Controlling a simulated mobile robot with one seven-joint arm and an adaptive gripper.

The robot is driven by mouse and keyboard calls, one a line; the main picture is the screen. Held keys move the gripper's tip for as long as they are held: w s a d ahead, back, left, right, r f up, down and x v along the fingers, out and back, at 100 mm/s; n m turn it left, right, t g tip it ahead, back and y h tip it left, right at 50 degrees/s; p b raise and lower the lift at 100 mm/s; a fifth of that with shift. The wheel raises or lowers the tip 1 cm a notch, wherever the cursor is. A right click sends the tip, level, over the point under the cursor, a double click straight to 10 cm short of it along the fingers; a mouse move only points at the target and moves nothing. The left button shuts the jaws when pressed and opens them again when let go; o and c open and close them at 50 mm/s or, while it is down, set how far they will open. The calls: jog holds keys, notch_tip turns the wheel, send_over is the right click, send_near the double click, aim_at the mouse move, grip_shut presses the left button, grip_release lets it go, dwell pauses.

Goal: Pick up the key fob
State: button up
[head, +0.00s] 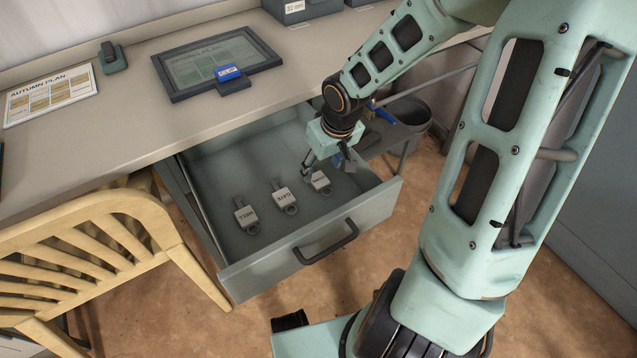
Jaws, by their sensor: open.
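Three grey key fobs with rings lie in the open drawer (225,172). The left one is a key fob labelled WELL (245,215). The middle one is a key fob labelled GATE (283,196). The right key fob (319,182) has a label too small to read and is partly hidden by my gripper. My gripper (328,168) is open and points down into the drawer, with its fingers close to the right fob. I cannot tell whether they touch it. Nothing shows held between the fingers.
The drawer's front panel with its dark handle (327,243) stands nearest. A wooden chair (95,235) is at the left. On the desk (140,128) lie an Autumn Plan sheet (50,95) and a framed board (217,62). A dark bucket (412,112) stands behind the drawer, right.

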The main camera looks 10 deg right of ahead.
aim_at(318, 178)
jog(key=b+x, duration=0.3)
jog(key=x, duration=0.2)
jog(key=shift+a, duration=0.15)
jog(key=shift+r, duration=0.1)
jog(key=shift+c, duration=0.6)
jog(key=c, duration=1)
